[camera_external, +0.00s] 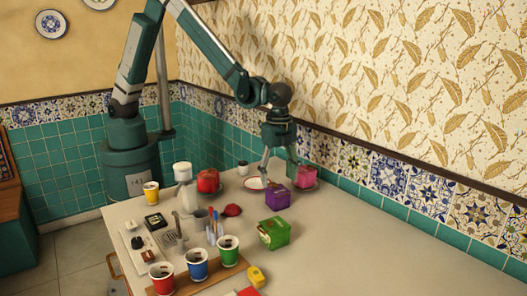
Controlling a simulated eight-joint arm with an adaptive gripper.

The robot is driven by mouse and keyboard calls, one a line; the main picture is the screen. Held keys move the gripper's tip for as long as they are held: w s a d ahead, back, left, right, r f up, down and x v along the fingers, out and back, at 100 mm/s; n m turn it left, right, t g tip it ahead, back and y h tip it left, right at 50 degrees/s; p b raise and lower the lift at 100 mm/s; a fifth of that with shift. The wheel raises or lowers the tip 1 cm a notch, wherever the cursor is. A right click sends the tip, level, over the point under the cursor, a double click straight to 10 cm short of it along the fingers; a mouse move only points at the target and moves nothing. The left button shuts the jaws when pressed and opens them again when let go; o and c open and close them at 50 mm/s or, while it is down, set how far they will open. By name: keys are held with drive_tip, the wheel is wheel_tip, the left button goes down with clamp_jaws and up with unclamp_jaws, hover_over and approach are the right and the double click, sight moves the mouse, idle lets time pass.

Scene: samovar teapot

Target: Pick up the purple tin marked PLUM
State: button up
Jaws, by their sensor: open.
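A small purple box-shaped tin (278,197) stands on the pale tabletop, right of the middle group of objects. Its lettering is too small to read. My gripper (278,172) points down above the purple tin with its fingers spread. One finger is at the upper left of the tin and the other at its upper right. The fingers look close to the tin, but I cannot tell whether they touch it.
A green box (274,233) stands in front of the purple tin. A pink-red box (303,176) sits on a plate just behind right. Several cups, including a green one (229,250), stand at the front left. The table's right side is clear.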

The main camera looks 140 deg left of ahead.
sight(279, 189)
drive_tip(key=shift+a+f, duration=0.2)
drive_tip(key=shift+f, duration=0.05)
drive_tip(key=shift+f, duration=0.1)
drive_tip(key=shift+f, duration=1.15)
drive_tip(key=shift+f, duration=0.15)
drive_tip(key=shift+w+d+f+b, duration=0.1)
drive_tip(key=shift+f+b, duration=0.1)
drive_tip(key=shift+f, duration=0.65)
drive_tip(key=shift+s+d+f+b, duration=0.1)
drive_tip(key=shift+f+b, duration=0.1)
drive_tip(key=shift+f, duration=0.6)
drive_tip(key=shift+w+d+f+b, duration=0.1)
drive_tip(key=shift+f+b, duration=0.1)
drive_tip(key=shift+f, duration=0.65)
drive_tip(key=shift+c, duration=0.2)
